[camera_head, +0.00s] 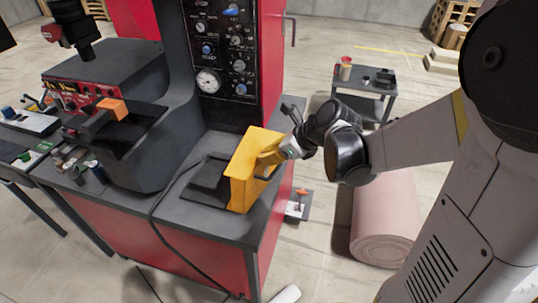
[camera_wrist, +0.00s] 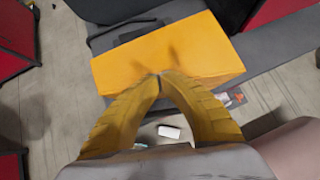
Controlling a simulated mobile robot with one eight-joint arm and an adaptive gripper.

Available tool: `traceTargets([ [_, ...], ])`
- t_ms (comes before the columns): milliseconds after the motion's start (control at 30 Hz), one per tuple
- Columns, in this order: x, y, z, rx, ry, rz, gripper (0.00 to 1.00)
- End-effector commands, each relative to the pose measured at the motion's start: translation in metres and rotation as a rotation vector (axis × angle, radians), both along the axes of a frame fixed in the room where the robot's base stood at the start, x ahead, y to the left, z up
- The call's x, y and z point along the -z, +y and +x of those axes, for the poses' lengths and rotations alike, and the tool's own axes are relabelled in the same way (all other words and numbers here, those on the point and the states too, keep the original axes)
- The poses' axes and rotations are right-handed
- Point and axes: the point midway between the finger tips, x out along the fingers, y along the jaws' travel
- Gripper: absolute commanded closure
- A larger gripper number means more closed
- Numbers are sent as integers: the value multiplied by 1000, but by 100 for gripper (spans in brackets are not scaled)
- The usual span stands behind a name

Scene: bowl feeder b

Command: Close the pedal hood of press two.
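The yellow pedal hood (camera_head: 243,178) stands raised on the grey top of the red press bench, with the dark pedal (camera_head: 208,180) to its left. In the wrist view the hood (camera_wrist: 125,65) is a broad yellow panel, and part of the dark pedal shows behind its upper edge. My gripper (camera_head: 268,158) is at the hood's right side, close to its upper part. In the wrist view the yellow fingers of my gripper (camera_wrist: 160,77) meet at the tips with nothing between them. The tips overlap the panel's lower edge; I cannot tell whether they touch it.
A press control panel (camera_head: 225,45) with gauge and knobs rises behind the hood. A grey machine (camera_head: 120,95) stands to the left.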

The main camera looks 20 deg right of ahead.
Motion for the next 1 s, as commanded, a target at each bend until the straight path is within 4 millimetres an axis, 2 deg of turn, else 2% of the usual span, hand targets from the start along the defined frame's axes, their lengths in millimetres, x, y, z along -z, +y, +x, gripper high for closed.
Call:
traceTargets([
  [633, -17, 16, 18, -3, 93, -129, 100],
  [1000, -15, 15, 19, 0, 102, -140, 100],
])
